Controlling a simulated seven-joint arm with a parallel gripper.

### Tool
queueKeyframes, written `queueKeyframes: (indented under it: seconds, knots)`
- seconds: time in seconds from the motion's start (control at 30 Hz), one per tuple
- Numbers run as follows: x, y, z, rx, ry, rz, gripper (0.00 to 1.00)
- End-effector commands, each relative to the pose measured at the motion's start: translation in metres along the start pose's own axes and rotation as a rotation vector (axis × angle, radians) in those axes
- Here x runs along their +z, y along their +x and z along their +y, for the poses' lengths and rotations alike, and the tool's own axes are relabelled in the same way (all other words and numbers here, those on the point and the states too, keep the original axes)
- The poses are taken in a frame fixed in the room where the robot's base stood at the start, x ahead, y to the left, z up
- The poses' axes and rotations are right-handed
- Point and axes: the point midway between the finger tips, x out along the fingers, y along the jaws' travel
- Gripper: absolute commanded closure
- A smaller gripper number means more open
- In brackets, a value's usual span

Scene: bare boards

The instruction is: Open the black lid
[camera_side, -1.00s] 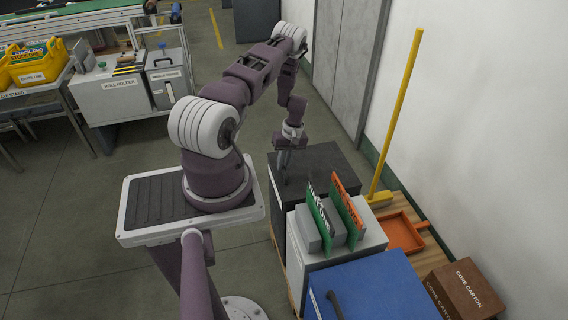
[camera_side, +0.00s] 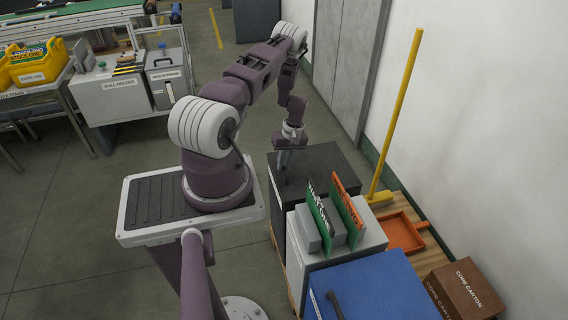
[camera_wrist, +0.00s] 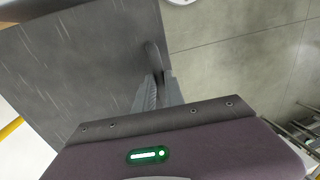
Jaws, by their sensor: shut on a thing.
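The black lid (camera_side: 325,162) is the flat dark top of a box beyond the grey and blue boxes in the side view. It looks closed and level. In the wrist view the lid (camera_wrist: 75,70) fills the left side, with a dark handle (camera_wrist: 152,52) at its edge. My gripper (camera_side: 284,163) points down at the lid's left edge. In the wrist view my gripper's fingers (camera_wrist: 159,82) are shut on the handle. The fingers hide part of the handle.
A grey box (camera_side: 358,250) carrying upright green and orange boards stands close beside the black lid. A blue box (camera_side: 380,290) is nearer the camera. A yellow-handled broom (camera_side: 398,110) leans at the wall, beside an orange dustpan (camera_side: 402,232). Left of the lid is open floor.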

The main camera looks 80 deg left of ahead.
Motion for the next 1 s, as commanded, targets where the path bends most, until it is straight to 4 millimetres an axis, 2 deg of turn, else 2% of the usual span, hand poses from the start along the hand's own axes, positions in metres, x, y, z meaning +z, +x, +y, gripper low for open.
queueKeyframes:
  seconds: [0.17,0.37,0.47,0.67,0.8,1.0]
  knots:
    - [0.000,-0.003,0.001,-0.008,0.001,0.001,1.00]
    - [0.000,-0.022,0.003,-0.076,0.005,0.004,1.00]
    - [-0.001,-0.040,0.007,-0.137,0.005,0.006,1.00]
    - [0.000,-0.086,0.020,-0.127,0.001,0.004,1.00]
    - [0.000,-0.119,0.037,-0.122,0.003,0.005,1.00]
    - [0.001,-0.158,0.066,-0.114,0.007,0.007,1.00]
